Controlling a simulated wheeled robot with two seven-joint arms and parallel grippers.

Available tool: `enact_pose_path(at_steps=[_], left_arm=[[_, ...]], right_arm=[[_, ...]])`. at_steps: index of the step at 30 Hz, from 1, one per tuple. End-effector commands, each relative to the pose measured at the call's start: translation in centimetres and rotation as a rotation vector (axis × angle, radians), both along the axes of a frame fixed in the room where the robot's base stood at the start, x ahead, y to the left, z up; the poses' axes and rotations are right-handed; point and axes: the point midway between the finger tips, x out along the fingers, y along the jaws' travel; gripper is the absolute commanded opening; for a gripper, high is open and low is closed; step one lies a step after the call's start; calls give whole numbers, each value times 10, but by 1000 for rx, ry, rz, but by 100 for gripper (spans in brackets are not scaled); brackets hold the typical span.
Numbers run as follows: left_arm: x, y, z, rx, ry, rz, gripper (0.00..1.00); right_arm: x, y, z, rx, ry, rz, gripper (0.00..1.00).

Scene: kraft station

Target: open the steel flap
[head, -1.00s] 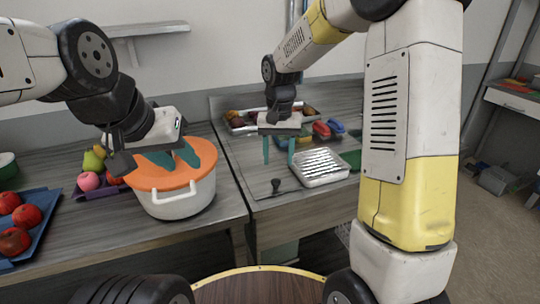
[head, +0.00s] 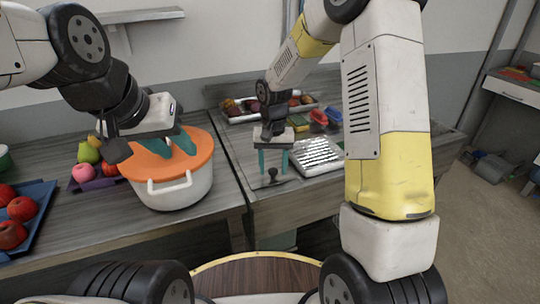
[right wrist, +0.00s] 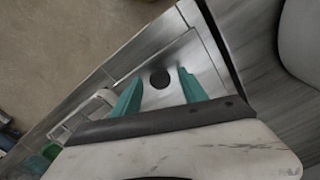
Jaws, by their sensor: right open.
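The steel flap (right wrist: 192,58) is a flat grey metal panel set in the right worktop, shut as far as I can see. It also shows faintly in the head view (head: 250,186). Its dark round knob (head: 272,176) also shows in the right wrist view (right wrist: 159,78). My right gripper (head: 273,169) points down with its teal fingers open, one on each side of the knob and apart from it. My left gripper (head: 180,147) has its teal fingers spread over the orange lid of a white pot; whether they touch the lid is unclear.
The white pot (head: 172,193) with its orange lid stands on the left worktop. A ribbed silver tray (head: 318,156) sits close right of my right gripper. Behind are a food tray (head: 240,117) and coloured items (head: 318,117). A blue fruit tray (head: 40,200) is far left.

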Motion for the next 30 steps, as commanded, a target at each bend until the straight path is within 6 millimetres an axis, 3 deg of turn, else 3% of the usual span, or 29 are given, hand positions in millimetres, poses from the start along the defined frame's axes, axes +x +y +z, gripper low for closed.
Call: enact_pose_path(at_steps=[1, 6, 9, 30], left_arm=[[0, 0, 0, 0, 0, 0, 36], [0, 0, 0, 0, 0, 0, 36], [0, 0, 0, 0, 0, 0, 36], [0, 0, 0, 0, 0, 0, 36]], right_arm=[[0, 0, 0, 0, 0, 0, 48], [0, 0, 0, 0, 0, 0, 15], [0, 0, 0, 0, 0, 0, 0], [0, 0, 1, 0, 0, 1, 0]])
